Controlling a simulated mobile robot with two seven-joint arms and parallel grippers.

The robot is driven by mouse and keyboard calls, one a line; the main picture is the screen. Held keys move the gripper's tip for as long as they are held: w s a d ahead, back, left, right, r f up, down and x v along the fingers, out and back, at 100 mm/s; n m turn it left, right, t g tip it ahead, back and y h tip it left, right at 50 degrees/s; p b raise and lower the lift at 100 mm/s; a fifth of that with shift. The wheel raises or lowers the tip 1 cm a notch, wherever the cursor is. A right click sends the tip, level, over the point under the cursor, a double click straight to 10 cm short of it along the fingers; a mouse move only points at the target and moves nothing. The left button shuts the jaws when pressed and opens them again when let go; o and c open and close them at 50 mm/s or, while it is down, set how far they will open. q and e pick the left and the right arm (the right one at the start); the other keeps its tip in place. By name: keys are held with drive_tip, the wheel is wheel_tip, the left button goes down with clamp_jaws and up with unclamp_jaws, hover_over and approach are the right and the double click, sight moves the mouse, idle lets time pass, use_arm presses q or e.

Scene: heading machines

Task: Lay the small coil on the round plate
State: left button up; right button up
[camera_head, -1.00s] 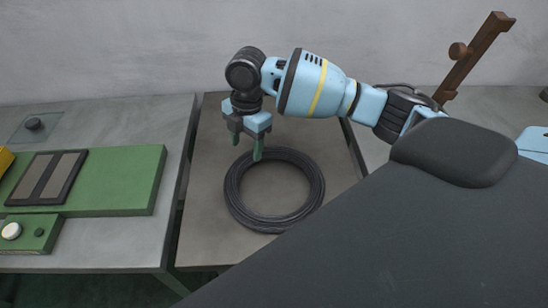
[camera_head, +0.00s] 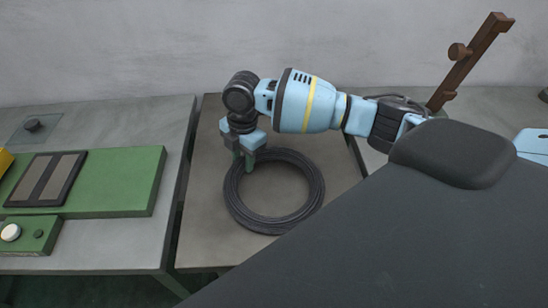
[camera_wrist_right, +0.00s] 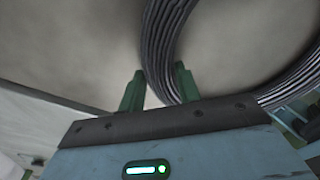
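A dark grey coil of wire (camera_head: 313,205) lies flat on a grey-brown table top (camera_head: 215,225). It is the only coil I see. My right gripper (camera_head: 245,162) is down at the coil's far left rim, pointing downward. In the right wrist view, the coil (camera_wrist_right: 158,45) passes between the two green fingers of my right gripper (camera_wrist_right: 160,86). One finger is outside the ring and one inside, with a gap left beside the outer finger. I cannot make out a round plate in these views. My left gripper is not in view.
A grey bench (camera_head: 120,233) at left carries a green board (camera_head: 125,180) with a dark striped panel and a green box with a white knob (camera_head: 11,232). A brown post with pegs (camera_head: 470,62) stands at right. A wall is behind.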

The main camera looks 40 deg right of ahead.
clamp_jaws()
drive_tip(key=shift+r, duration=0.15)
